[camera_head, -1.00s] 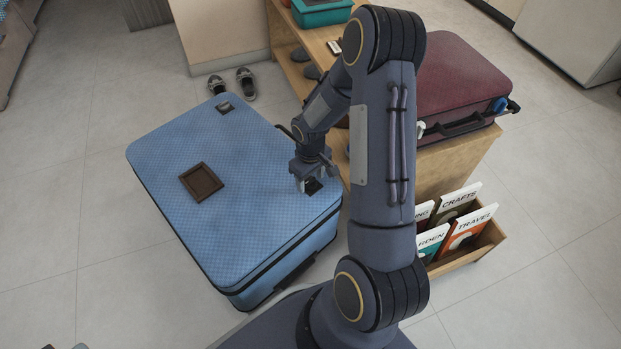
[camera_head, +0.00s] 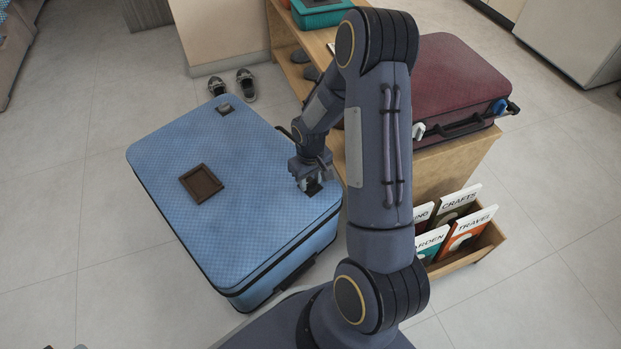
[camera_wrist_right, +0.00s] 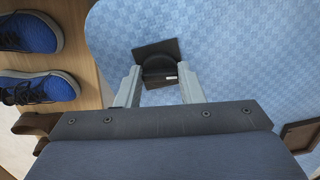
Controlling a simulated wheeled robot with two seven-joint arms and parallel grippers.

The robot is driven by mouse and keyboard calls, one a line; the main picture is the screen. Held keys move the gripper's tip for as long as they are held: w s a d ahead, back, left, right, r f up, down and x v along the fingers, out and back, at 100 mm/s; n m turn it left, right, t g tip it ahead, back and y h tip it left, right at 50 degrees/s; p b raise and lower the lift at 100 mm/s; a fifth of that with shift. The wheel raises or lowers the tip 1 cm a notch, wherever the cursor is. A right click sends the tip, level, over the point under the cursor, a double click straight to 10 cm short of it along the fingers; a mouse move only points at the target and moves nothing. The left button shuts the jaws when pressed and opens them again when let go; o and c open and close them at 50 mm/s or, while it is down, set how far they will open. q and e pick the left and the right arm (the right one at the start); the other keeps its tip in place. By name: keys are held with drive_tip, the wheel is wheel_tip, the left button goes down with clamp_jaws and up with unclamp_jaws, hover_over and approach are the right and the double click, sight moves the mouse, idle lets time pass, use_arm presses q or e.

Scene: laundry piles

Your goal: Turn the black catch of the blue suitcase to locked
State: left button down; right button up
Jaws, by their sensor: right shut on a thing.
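The blue suitcase (camera_head: 235,235) lies flat on the floor in the head view, and its patterned lid fills much of the wrist view (camera_wrist_right: 230,50). The black catch (camera_wrist_right: 158,68) is a dark square plate with a round knob, near the lid's right edge. In the head view the catch (camera_head: 314,188) is partly hidden by my right gripper (camera_head: 308,184). In the wrist view my right gripper (camera_wrist_right: 161,88) has its two pale fingers on either side of the knob, shut on it. My left gripper is in neither view.
A wooden bench (camera_head: 455,165) with a maroon suitcase (camera_head: 455,80) stands to the right. A book rack (camera_head: 470,258) is at lower right. Shoes (camera_head: 246,84) lie behind the suitcase.

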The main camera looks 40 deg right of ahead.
drive_tip(key=m, duration=0.3)
drive_tip(key=shift+m+p, duration=0.3)
drive_tip(key=shift+p, duration=0.05)
drive_tip(key=m+p, duration=0.1)
drive_tip(key=m, duration=0.2)
drive_tip(key=shift+r+m, duration=0.1)
drive_tip(key=shift+m, duration=0.2)
drive_tip(key=m+p, duration=0.2)
drive_tip(key=m, duration=0.3)
drive_tip(key=shift+a+m+p, duration=0.1)
drive_tip(key=shift+m+p, duration=0.85)
drive_tip(key=shift+m, duration=0.75)
drive_tip(key=shift+w+m, duration=0.1)
drive_tip(key=shift+m, duration=0.2)
drive_tip(key=o, duration=1)
